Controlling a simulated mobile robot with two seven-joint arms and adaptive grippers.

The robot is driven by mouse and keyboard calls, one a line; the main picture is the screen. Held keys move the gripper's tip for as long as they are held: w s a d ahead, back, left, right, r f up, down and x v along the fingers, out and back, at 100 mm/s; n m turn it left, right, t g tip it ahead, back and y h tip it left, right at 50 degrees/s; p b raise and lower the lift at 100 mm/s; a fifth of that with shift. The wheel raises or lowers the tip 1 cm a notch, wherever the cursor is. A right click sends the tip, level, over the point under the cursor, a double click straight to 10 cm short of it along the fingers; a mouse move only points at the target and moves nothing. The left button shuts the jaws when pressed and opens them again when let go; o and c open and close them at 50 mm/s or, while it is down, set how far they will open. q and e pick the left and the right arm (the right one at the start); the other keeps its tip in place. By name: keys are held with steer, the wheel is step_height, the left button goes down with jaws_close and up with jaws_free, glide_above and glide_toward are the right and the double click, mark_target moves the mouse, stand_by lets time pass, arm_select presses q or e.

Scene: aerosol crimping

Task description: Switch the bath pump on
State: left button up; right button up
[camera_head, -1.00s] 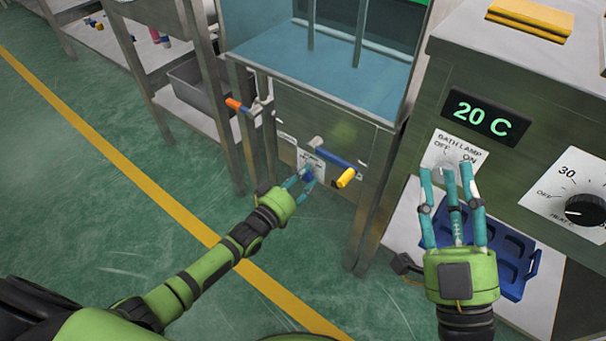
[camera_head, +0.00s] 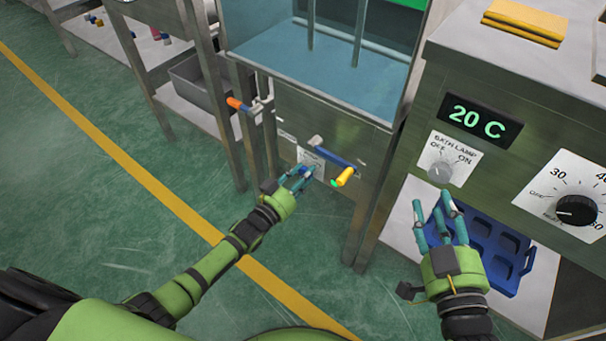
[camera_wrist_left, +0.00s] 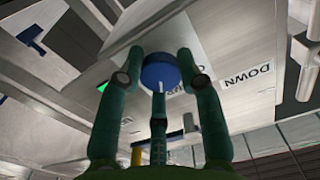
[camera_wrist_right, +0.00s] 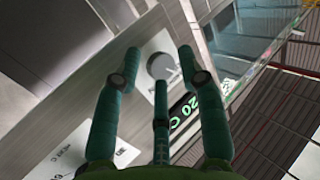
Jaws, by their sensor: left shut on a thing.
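My left gripper (camera_head: 300,180) is at the front panel of the glass-sided bath. In the left wrist view its fingers are closed around a round blue knob (camera_wrist_left: 160,73) with a white pointer line. The white label (camera_head: 310,160) behind the knob is partly hidden and its text cannot be read fully. A green light (camera_head: 335,183) is lit on the panel beside the yellow handle end; it also shows in the left wrist view (camera_wrist_left: 103,87). My right gripper (camera_head: 440,222) is open and empty, below the grey bath lamp knob (camera_head: 440,172), which also shows in the right wrist view (camera_wrist_right: 162,67).
A blue handle with a yellow end (camera_head: 346,175) juts out right of the left gripper. An orange-ended handle (camera_head: 238,104) is to its left. The temperature display (camera_head: 480,120) reads 20 C, above a black heat dial (camera_head: 577,210). A blue tray (camera_head: 485,250) lies under the right gripper.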

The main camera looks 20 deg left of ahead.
arm_select(q)
steer(key=shift+s+f, duration=0.2)
steer(key=shift+f, duration=0.3)
steer(key=o, duration=1.2)
steer(key=shift+c, duration=0.2)
steer(key=shift+w+r, duration=0.1)
steer(key=shift+r, duration=0.05)
steer(key=shift+r, duration=0.1)
steer(key=v, duration=1.2)
